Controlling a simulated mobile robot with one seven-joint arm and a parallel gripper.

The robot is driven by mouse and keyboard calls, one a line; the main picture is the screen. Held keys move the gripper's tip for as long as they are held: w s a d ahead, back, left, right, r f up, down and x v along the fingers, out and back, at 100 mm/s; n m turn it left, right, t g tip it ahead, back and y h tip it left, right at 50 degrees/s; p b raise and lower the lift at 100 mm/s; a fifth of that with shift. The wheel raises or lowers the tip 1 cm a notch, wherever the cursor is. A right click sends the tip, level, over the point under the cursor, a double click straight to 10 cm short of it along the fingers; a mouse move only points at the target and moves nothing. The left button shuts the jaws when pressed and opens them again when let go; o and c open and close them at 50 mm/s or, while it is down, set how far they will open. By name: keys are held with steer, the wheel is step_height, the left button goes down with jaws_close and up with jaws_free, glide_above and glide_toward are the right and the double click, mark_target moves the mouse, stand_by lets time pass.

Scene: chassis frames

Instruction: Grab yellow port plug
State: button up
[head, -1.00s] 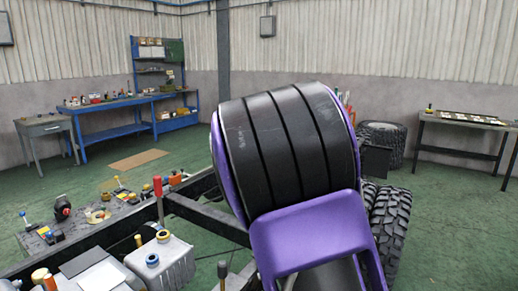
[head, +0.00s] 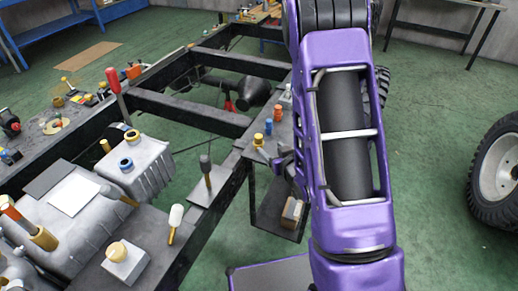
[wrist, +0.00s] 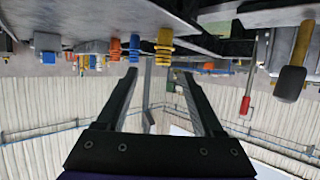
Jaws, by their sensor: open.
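The yellow port plug (head: 258,141) stands on a dark ledge of the chassis frame in the head view, in a row with a blue plug (head: 269,127) and an orange plug (head: 277,114). The wrist view is upside down; there the ribbed yellow plug (wrist: 164,46) hangs just past the fingertips, roughly centred between them, with the blue plug (wrist: 134,47) and orange plug (wrist: 115,49) to its left. My gripper (wrist: 158,74) is open and empty, its two dark fingers apart. In the head view my purple arm hides most of the gripper.
A black-handled tool (head: 206,170) and a white-handled tool (head: 175,222) stand nearer on the chassis. A red-handled screwdriver (head: 115,88) stands at the left. A wheel (head: 497,170) is on the green floor at the right.

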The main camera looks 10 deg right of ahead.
mark_target(256, 137)
steer(key=x, duration=0.8)
steer(key=shift+w, duration=0.2)
steer(key=x, duration=0.5)
steer(key=shift+a, duration=0.3)
jaws_close()
